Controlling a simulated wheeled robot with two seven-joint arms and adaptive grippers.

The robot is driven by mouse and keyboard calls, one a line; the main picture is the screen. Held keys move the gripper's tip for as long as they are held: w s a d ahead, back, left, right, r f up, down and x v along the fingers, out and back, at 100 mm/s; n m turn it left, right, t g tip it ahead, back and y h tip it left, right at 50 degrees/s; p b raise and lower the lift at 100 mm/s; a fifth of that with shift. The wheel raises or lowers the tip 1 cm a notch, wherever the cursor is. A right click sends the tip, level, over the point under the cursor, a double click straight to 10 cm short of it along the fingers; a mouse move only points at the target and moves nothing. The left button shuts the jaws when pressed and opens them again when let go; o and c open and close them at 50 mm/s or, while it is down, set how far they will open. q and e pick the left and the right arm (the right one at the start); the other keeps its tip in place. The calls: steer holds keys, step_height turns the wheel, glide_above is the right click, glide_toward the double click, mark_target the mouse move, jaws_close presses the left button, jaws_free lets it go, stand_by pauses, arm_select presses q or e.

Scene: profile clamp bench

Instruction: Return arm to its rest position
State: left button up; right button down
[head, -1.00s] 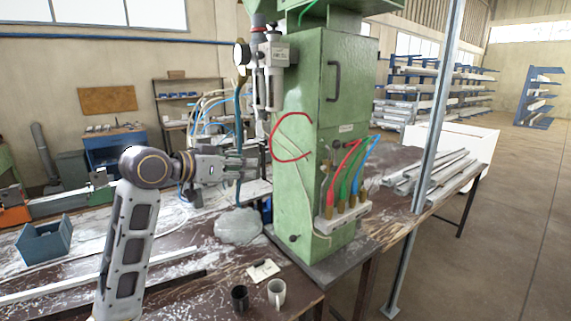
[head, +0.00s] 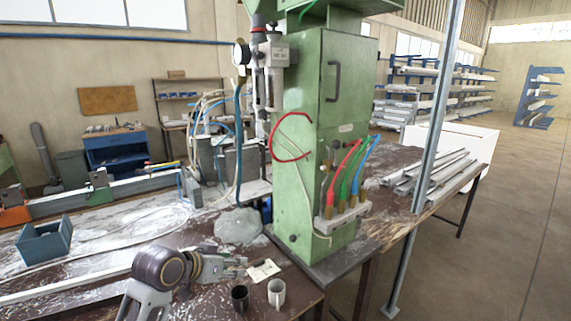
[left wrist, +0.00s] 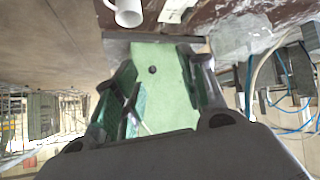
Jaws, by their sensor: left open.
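My left arm comes in low at the bottom left of the head view. My left gripper (head: 238,262) is low over the bench front, near a small white card (head: 263,270) and left of the green machine column (head: 312,190). In the left wrist view my left gripper (left wrist: 170,90) has its fingers spread wide, with nothing between them. The green machine (left wrist: 158,75) shows behind the open fingers. My right gripper is in neither view.
A black mug (head: 239,298) and a white mug (head: 277,293) stand at the bench's front edge. A blue-grey bin (head: 45,243) sits at the left. A grey lump (head: 239,227) lies by the machine. Metal profiles (head: 440,170) lie at the right.

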arm_select(q)
steer(key=s+a+f+n+g+y, duration=0.1)
steer(key=s+a+f+g+y, duration=0.25)
steer(key=s+f, duration=0.85)
steer(key=s+a+f+n+g+y, duration=0.15)
steer(key=s+a+f, duration=0.25)
steer(key=s+f, duration=0.7)
steer(key=s+f+g, duration=0.1)
steer(key=s+f, duration=0.2)
steer(key=f, duration=1.3)
steer(key=s+f+g, duration=0.1)
steer(key=s+f, duration=0.1)
steer(key=f, duration=1.4)
steer(key=s+a+f, duration=0.2)
steer(key=s+f, duration=0.7)
steer(key=s, duration=0.2)
steer(key=s+a+f, duration=0.2)
steer(key=s+f, duration=0.8)
steer(key=s, duration=0.1)
steer(key=shift+g, duration=0.4)
steer(key=shift+m, duration=0.25)
